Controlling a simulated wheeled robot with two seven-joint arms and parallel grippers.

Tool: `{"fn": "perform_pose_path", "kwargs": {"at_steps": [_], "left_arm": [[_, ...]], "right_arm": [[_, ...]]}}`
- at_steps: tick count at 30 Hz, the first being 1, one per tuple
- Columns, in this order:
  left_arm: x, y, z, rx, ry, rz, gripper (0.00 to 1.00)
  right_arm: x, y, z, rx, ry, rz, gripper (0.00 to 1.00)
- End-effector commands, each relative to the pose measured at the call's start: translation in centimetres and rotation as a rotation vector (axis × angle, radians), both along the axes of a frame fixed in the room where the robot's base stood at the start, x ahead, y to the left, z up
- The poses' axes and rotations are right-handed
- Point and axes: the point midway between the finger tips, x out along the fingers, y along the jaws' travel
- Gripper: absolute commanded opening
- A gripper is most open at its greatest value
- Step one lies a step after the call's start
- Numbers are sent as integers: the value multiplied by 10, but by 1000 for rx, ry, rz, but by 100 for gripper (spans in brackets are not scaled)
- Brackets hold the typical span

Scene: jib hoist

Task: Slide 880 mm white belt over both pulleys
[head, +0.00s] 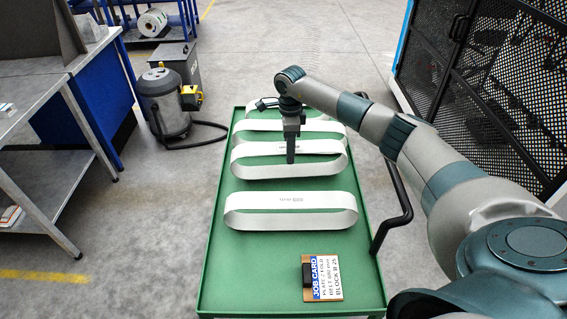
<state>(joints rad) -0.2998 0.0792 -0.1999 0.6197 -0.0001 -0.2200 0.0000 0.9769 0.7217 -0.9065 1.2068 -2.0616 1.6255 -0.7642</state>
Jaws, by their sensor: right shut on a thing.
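Several white belts stand on edge as long flat loops on the green cart. The front belt (290,220) lies apart from the others, with small print I cannot read. My right gripper (290,158) reaches down from above, shut on the second belt from the front (262,170), near its middle. That belt seems to stand on the cart still; I cannot tell any lift. Behind it is a third belt (325,126), and a farther one is partly hidden by my arm. The pulleys are not in view. My left gripper is not in view.
A job card (326,283) with a dark block lies at the front of the green cart (235,270). A dark handle (402,205) runs along the cart's right side. A black mesh guard (490,80) stands at right, a vacuum (163,100) and workbench (45,90) at left.

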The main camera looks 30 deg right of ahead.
Motion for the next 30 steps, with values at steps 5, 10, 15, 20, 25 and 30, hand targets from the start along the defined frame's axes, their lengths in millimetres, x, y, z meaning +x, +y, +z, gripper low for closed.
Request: {"fn": "perform_pose_path", "kwargs": {"at_steps": [5,10,15,20,25,30], "left_arm": [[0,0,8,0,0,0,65],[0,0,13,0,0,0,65],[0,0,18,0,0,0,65],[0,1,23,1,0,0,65],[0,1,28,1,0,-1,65],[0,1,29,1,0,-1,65]], "right_arm": [[0,0,14,0,-1,0,24],[0,0,25,-1,0,-1,24],[0,0,37,-1,0,-1,24],[0,0,47,0,0,0,24],[0,0,57,-1,0,0,24],[0,0,61,-1,0,0,24]]}}
